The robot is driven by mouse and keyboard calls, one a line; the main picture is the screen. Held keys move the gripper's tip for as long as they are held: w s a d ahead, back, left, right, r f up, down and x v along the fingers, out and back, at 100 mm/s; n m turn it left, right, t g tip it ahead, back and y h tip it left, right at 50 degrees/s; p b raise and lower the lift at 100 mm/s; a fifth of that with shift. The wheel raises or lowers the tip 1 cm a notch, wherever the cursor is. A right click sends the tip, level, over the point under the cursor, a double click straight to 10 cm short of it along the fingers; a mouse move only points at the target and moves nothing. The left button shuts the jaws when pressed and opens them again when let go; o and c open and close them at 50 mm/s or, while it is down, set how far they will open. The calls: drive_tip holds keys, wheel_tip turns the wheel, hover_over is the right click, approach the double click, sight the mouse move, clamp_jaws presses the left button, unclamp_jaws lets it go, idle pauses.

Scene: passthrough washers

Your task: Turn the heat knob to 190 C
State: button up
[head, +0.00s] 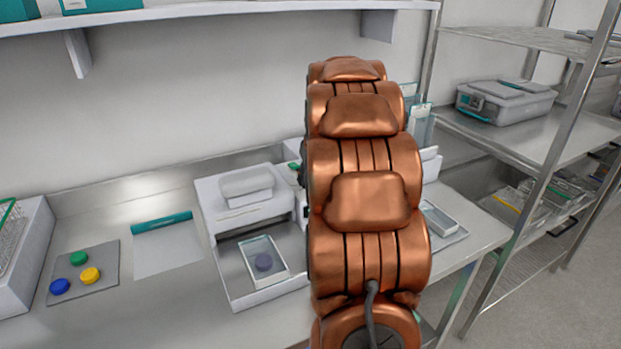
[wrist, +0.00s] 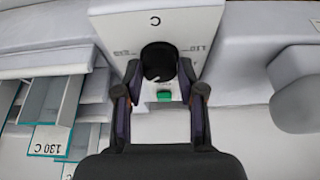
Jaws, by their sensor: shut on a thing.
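The dark round heat knob (wrist: 158,58) sits on a pale panel (wrist: 112,28) in the wrist view, with a small light mark near its lower edge. Lettering on the panel is upside down: a "C" and small scale figures beside the knob, one looking like 110. I cannot read the knob's exact setting. My gripper (wrist: 159,76) has one finger on each side of the knob and is shut on it. In the head view my copper arm hides the gripper and the knob.
A green button (wrist: 164,95) lies just below the knob. A card reading "130 C" (wrist: 50,141) stands at left in the wrist view. In the head view, an open drawer (head: 238,294) holds a small tray, a mat (head: 104,255) bears coloured caps, and a wire rack (head: 545,138) stands right.

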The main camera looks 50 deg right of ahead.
drive_tip(key=shift+m+g+h, duration=0.3)
drive_tip(key=shift+m, duration=0.9)
drive_tip(key=o, duration=1.1)
drive_tip(key=shift+o, duration=0.2)
drive_tip(key=v, duration=1.2)
drive_tip(key=shift+a+f, duration=0.1)
